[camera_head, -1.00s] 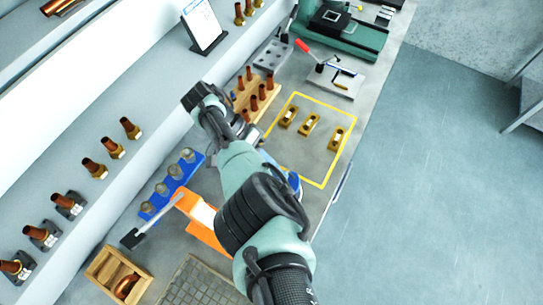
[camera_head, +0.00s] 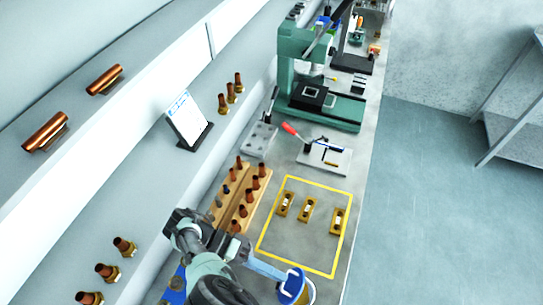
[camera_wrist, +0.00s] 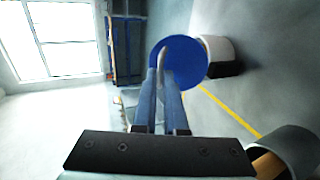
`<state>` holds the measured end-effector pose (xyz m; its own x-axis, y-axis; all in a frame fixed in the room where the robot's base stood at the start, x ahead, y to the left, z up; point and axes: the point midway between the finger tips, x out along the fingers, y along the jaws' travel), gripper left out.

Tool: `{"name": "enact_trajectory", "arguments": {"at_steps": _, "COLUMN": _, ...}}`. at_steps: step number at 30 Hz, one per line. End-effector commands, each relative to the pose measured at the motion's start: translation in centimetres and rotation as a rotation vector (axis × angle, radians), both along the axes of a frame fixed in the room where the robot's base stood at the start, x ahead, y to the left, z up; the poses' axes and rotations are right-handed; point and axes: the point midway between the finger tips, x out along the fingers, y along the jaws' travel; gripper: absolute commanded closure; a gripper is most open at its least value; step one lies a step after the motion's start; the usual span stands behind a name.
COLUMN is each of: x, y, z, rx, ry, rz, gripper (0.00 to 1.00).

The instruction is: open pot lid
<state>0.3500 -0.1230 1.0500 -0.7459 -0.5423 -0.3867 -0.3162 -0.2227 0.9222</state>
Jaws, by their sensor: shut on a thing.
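My gripper (camera_wrist: 159,72) is shut on the small pale handle of a round blue lid (camera_wrist: 185,62). The lid also shows at the bottom of the head view (camera_head: 291,281), at the tips of my blue fingers. In the wrist view a white pot (camera_wrist: 221,48) with a dark base stands behind the lid, to its right, and the lid hides part of it. In the head view a pale rim (camera_head: 310,293) shows beside the lid, cut by the picture's bottom edge. I cannot tell whether the lid touches the pot.
A wooden rack (camera_head: 243,198) with several copper fittings stands left of the yellow-outlined area (camera_head: 303,244), which holds three brass blocks (camera_head: 307,210). A red-handled fixture (camera_head: 325,155) and a green press (camera_head: 322,106) stand farther along. Open floor lies right of the bench.

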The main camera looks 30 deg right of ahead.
Motion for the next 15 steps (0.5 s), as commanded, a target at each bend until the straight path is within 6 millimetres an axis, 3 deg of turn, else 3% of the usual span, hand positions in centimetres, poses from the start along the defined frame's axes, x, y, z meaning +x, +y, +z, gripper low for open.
{"name": "enact_trajectory", "arguments": {"at_steps": 5, "x": -0.05, "y": 0.07, "z": -0.11, "rx": 0.003, "ry": 0.0, "rz": 0.0, "gripper": 1.0}}
{"name": "enact_trajectory", "arguments": {"at_steps": 6, "x": -0.05, "y": 0.07, "z": -0.11, "rx": 0.003, "ry": 0.0, "rz": 0.0, "gripper": 0.84}}
{"name": "enact_trajectory", "arguments": {"at_steps": 10, "x": -0.03, "y": 0.05, "z": -0.06, "rx": 0.002, "ry": 0.0, "rz": 0.0, "gripper": 0.6}}
{"name": "enact_trajectory", "arguments": {"at_steps": 15, "x": -0.01, "y": 0.04, "z": -0.01, "rx": 0.001, "ry": 0.001, "rz": -0.001, "gripper": 0.6}}
